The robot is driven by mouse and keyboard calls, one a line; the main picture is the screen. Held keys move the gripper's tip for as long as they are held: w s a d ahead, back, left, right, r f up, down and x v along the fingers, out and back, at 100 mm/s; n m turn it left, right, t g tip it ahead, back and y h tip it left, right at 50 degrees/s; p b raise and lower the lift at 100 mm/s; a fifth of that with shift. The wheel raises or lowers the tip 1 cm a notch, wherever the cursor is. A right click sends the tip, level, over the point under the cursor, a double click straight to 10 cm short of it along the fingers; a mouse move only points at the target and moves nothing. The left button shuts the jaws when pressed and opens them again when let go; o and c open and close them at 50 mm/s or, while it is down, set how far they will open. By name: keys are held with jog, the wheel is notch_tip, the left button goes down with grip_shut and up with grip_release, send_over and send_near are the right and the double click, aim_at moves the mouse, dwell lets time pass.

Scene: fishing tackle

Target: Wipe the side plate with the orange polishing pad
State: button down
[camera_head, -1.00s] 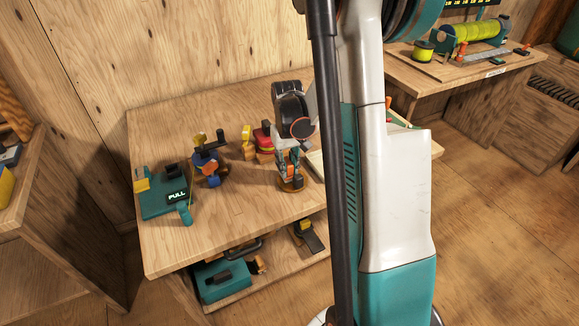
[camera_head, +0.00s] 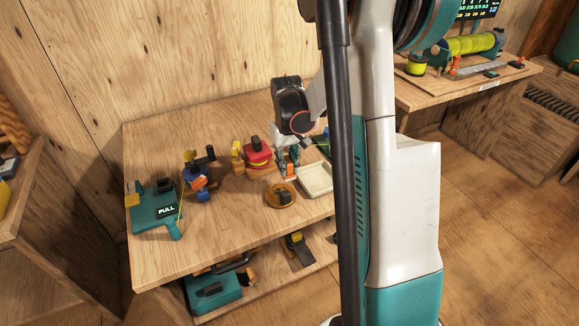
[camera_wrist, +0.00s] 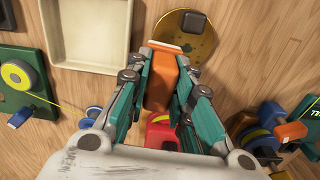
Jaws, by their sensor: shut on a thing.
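My gripper (camera_head: 288,161) is shut on the orange polishing pad (camera_wrist: 160,82), which has a pale strip at its far end. In the head view the pad (camera_head: 291,171) shows as a small orange patch below the fingers. The side plate appears to be the round gold-brown disc (camera_head: 281,199) with a dark block on it, lying on the bench. The gripper is just behind the disc in the head view. In the wrist view the disc (camera_wrist: 205,55) lies beyond the pad's tip, and the pad overlaps its edge in the picture; I cannot tell whether they touch.
An empty cream tray (camera_head: 317,181) lies right of the disc. A red reel (camera_head: 257,157) stands behind left, a blue reel (camera_head: 198,182) further left, then a teal device marked PULL (camera_head: 156,212). Bare bench (camera_head: 225,230) lies at the front left.

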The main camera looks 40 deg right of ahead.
jog(key=shift+r+p, duration=0.65)
jog(key=shift+r, duration=0.6)
